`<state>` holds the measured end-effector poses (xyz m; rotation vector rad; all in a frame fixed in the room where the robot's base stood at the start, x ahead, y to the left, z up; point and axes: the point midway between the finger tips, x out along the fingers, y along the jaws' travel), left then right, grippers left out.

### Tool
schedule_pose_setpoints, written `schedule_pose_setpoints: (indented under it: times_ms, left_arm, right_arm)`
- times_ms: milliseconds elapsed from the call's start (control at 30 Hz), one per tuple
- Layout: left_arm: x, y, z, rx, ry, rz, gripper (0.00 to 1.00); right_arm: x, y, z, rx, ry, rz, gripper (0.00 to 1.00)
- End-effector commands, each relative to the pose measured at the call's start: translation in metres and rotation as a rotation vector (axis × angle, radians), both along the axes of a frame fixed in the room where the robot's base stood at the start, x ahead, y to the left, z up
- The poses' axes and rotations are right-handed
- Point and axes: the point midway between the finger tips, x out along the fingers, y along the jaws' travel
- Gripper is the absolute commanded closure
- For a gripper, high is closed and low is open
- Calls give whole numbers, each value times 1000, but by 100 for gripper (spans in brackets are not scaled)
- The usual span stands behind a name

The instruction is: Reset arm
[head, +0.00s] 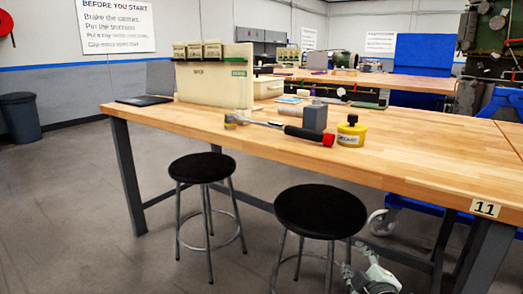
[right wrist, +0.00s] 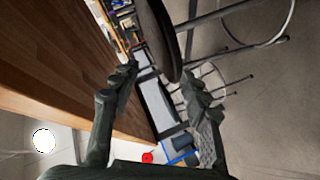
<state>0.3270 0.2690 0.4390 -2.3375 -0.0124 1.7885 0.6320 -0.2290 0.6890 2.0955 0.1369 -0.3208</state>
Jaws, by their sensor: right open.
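My right gripper (head: 376,278) shows at the bottom edge of the head view, low beside the front black stool (head: 320,211) and below the level of the wooden table (head: 400,167). Part of it is cut off by the frame. In the right wrist view its two fingers (right wrist: 160,92) are spread apart with nothing between them. The table underside or edge (right wrist: 65,65) fills the left of that view, and a dark stool seat (right wrist: 160,35) is beyond the fingers. My left gripper is in neither view.
A second black stool (head: 202,167) stands left. A bin (head: 20,118) stands far left. Floor at left is clear.

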Motion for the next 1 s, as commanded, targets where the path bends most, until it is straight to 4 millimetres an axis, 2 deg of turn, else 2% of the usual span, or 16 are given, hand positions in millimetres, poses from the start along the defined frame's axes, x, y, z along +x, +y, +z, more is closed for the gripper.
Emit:
schedule_pose_setpoints:
  times_ms: [33,100,167,200,300,400,500,633,767,1000]
  left_arm:
    - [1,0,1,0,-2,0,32]
    - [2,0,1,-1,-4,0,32]
    - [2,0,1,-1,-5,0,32]
    - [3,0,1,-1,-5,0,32]
    - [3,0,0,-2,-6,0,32]
    - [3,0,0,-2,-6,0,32]
    - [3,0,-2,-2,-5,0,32]
    - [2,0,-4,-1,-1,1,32]
    - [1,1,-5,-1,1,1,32]
    - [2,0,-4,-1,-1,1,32]
  right_arm:
    - [-21,-7,-35,66,93,-48,54]
    - [-52,-16,-78,160,216,-125,54]
    - [-83,-22,-113,236,321,-195,54]
    - [-105,-26,-134,283,388,-245,54]
    - [-163,-33,-181,389,549,-376,54]
    - [-218,-37,-216,470,685,-500,54]
    - [-262,-40,-237,524,784,-602,54]
    - [-296,-41,-250,560,855,-682,54]
    - [-305,-41,-253,571,876,-707,54]
    - [-305,-41,-253,570,875,-705,54]
